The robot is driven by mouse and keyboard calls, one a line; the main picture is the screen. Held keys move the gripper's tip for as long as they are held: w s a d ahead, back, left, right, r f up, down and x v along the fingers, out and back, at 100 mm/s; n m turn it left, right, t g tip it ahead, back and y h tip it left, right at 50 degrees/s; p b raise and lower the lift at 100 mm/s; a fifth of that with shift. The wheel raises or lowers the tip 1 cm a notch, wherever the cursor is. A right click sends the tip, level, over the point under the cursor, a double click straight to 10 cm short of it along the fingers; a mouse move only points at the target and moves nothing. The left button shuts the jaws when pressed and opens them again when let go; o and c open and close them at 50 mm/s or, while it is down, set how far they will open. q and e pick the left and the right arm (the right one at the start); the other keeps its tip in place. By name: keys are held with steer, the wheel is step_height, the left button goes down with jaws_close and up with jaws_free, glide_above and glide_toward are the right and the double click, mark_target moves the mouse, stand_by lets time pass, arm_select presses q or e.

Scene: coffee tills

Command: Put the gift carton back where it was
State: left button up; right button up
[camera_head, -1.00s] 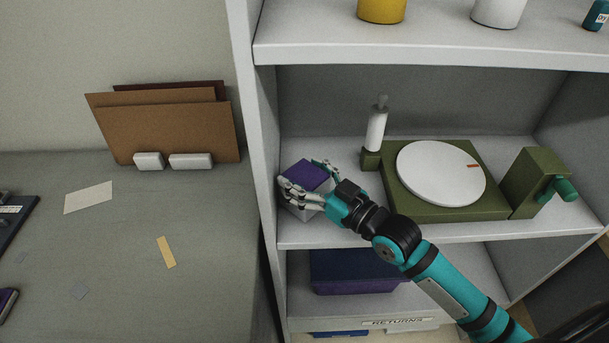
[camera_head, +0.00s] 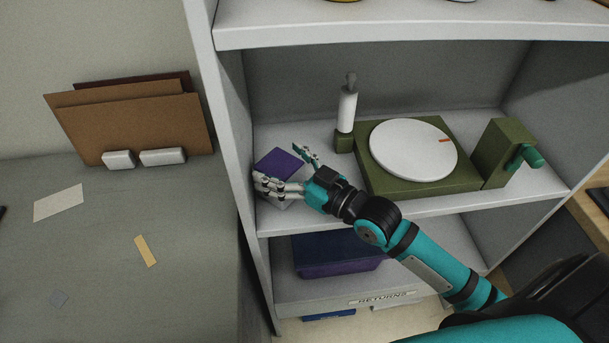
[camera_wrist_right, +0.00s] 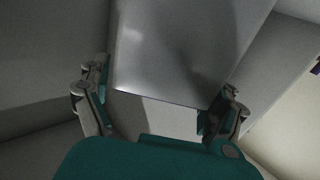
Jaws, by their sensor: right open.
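The gift carton, a box with a purple top and grey sides (camera_head: 279,162), stands on the middle shelf at its left end, close to the left side panel. My right gripper (camera_head: 277,166) is open around it, one finger in front of its near side and the other beyond its right side. The fingers hide part of the carton's front. In the right wrist view the carton's grey face (camera_wrist_right: 175,50) lies between the spread fingers of the gripper (camera_wrist_right: 165,85). My left gripper is not in view.
Right of the carton, a white cylinder on a green block (camera_head: 347,110) and a green scale-like device with a white disc (camera_head: 413,150) stand on the shelf. A purple bin (camera_head: 340,255) is on the shelf below. A counter with a brown folder (camera_head: 135,125) is at left.

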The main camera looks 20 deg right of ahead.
steer(key=b+v, duration=0.1)
steer(key=v, duration=0.8)
steer(key=shift+s+d+f, duration=0.1)
steer(key=shift+s, duration=0.15)
steer(key=shift+b+v, duration=0.3)
steer(key=shift+v, duration=0.55)
